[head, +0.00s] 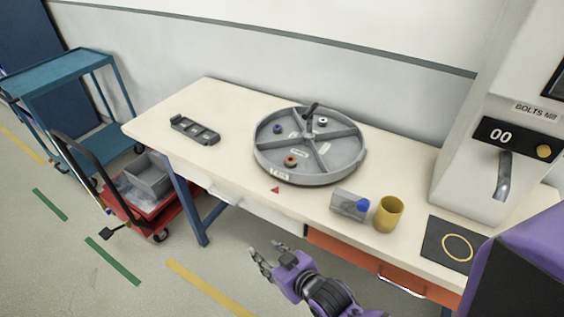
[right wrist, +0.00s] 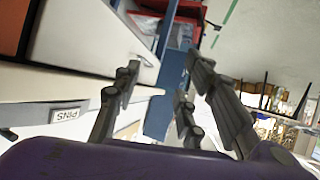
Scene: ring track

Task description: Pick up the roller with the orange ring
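A round grey tray (head: 345,176) with several compartments sits on the cream table. A small roller with an orange-brown ring (head: 290,160) is in its front compartment. A roller with a blue ring (head: 277,128) is in the left compartment, and one with a whitish ring (head: 322,121) is in a back compartment. My right gripper (head: 264,257) is in front of the table edge, apart from the tray, with nothing in it. Its fingers are spread in the right wrist view (right wrist: 162,85), where no roller shows. My left gripper is not in view.
A dark slotted holder (head: 195,130) lies at the table's left. A grey block with a blue end (head: 348,205), a yellow cup (head: 388,214) and a black mat (head: 440,257) lie to the right, by a bolt dispenser (head: 487,150). Drawers are below the front edge.

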